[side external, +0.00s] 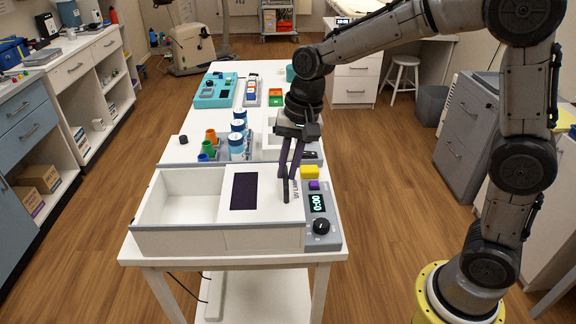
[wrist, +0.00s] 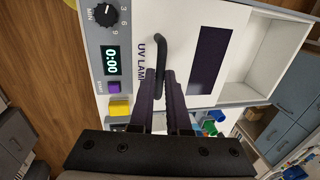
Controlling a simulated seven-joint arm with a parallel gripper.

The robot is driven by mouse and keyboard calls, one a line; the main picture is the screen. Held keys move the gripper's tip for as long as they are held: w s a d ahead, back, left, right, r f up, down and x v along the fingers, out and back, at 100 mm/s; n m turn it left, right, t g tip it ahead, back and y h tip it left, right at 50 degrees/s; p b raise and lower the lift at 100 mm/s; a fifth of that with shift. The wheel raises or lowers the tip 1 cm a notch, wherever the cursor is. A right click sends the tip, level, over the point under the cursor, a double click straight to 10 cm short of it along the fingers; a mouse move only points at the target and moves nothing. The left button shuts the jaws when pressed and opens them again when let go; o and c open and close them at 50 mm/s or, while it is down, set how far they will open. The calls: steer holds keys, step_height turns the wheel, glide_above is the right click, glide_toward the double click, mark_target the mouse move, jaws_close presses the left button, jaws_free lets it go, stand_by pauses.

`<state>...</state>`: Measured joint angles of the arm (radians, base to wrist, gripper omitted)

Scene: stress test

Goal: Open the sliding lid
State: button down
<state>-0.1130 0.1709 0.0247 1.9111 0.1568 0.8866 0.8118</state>
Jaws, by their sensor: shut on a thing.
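The white box labelled UV LAMP stands at the near end of the table; its rim (side external: 150,205) shows in the side view. Its white sliding lid (side external: 268,187), with a dark window (side external: 244,191), covers the right part, and the left part is open and looks empty. A black bar handle (wrist: 160,55) stands on the lid near its right side. My gripper (side external: 288,178) reaches down from above and is shut on the handle. In the wrist view its dark fingers (wrist: 161,88) lie along both sides of the handle, hiding its lower end.
Right of the lid is a grey panel with a timer reading 0:00 (side external: 318,203), a black knob (side external: 321,227), a purple button (side external: 314,185) and a yellow button (side external: 310,172). Blue-and-white cans (side external: 237,146) and coloured cups (side external: 207,147) stand behind the box.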

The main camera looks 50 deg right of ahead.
steer(key=w+a, duration=1)
steer(key=shift+r, duration=0.15)
steer(key=c, duration=0.9)
jaws_free()
steer(key=r, duration=0.4)
steer(key=s+d+r, duration=0.1)
steer(key=r, duration=0.4)
steer(key=s+d+r, duration=0.1)
steer(key=r, duration=0.3)
steer(key=shift+r, duration=0.2)
